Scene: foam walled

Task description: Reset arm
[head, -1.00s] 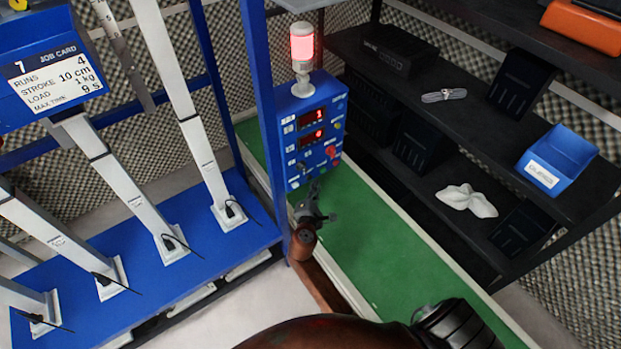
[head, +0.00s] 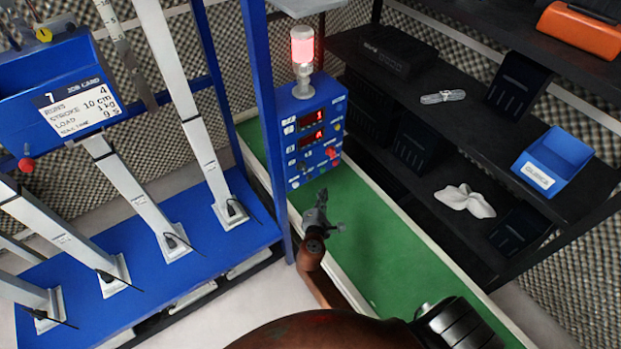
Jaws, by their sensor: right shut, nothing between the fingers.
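My right gripper (head: 321,199) is small in the head view, over the green bench top, just below the blue control box (head: 312,138). Its fingers look closed and hold nothing. It is apart from the box front as far as I can tell. The box has two red displays, several small buttons and a red knob (head: 331,153). A signal lamp (head: 302,48) lit pale red stands on top of the box. My left gripper is not in view.
A blue rig with several slanted white columns (head: 207,160) and a job card (head: 82,103) stands at left. Dark shelves (head: 450,110) at right hold a blue bin (head: 553,161), a white cloth (head: 465,201) and an orange case (head: 580,30). The green bench (head: 385,250) is clear in front.

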